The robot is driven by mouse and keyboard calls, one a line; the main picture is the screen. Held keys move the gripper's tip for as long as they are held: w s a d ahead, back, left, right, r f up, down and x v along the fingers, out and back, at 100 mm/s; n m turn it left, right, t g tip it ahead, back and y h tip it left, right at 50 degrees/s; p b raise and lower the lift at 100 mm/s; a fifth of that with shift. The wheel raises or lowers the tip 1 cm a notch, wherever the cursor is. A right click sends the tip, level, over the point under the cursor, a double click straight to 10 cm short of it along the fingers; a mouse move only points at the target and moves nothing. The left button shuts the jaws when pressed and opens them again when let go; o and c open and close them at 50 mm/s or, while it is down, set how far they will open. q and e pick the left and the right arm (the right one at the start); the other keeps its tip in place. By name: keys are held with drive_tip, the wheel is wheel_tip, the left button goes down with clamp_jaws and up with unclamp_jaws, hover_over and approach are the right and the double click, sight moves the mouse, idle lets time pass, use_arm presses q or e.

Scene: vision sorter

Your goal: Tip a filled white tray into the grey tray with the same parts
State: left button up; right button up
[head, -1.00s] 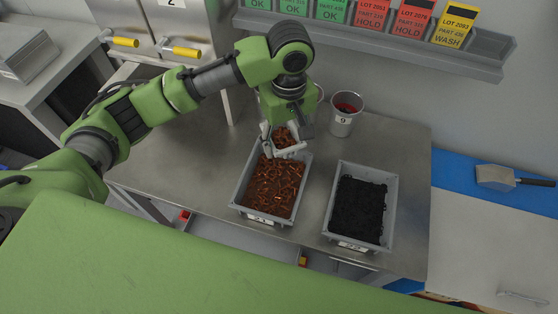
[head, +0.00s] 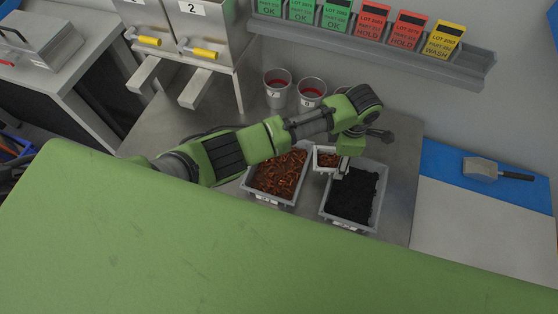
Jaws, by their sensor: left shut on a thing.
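My left gripper (head: 340,166) is shut on a small white tray (head: 318,169) that holds copper-brown parts. It holds the white tray between the two grey trays, close to the right one. The left grey tray (head: 297,194) holds copper-brown parts that look like those in the white tray. The right grey tray (head: 383,190) holds black parts. My arm hides part of the left grey tray's back and left side. My right gripper is not in view.
Grey cups (head: 277,96) with red contents stand at the back of the steel table (head: 398,150). Dispensers with yellow handles (head: 204,53) are at the back left. A scoop (head: 480,169) lies on the blue strip at right. A rack of lot cards (head: 430,66) hangs above.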

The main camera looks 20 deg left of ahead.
sight(318, 163)
use_arm(q)
drive_tip(key=shift+w+a+r, duration=0.1)
drive_tip(key=shift+a+r, duration=0.05)
drive_tip(key=shift+a+r+h+p, duration=0.15)
drive_tip(key=shift+h+p, duration=0.15)
drive_tip(key=shift+s+a+r, duration=0.15)
drive_tip(key=shift+s+a, duration=0.05)
drive_tip(key=shift+s, duration=0.05)
drive_tip(key=shift+s+a+r+h, duration=0.25)
drive_tip(key=shift+a+h, duration=0.25)
drive_tip(key=shift+h, duration=0.2)
drive_tip(key=shift+a+r+t+h, duration=0.4)
drive_tip(key=shift+a+r+h, duration=0.15)
drive_tip(key=shift+a+h, duration=0.3)
drive_tip(key=shift+s+a+f+h, duration=0.1)
drive_tip(key=shift+s+a+h, duration=0.25)
drive_tip(key=shift+a+h, duration=0.4)
drive_tip(key=shift+a, duration=0.15)
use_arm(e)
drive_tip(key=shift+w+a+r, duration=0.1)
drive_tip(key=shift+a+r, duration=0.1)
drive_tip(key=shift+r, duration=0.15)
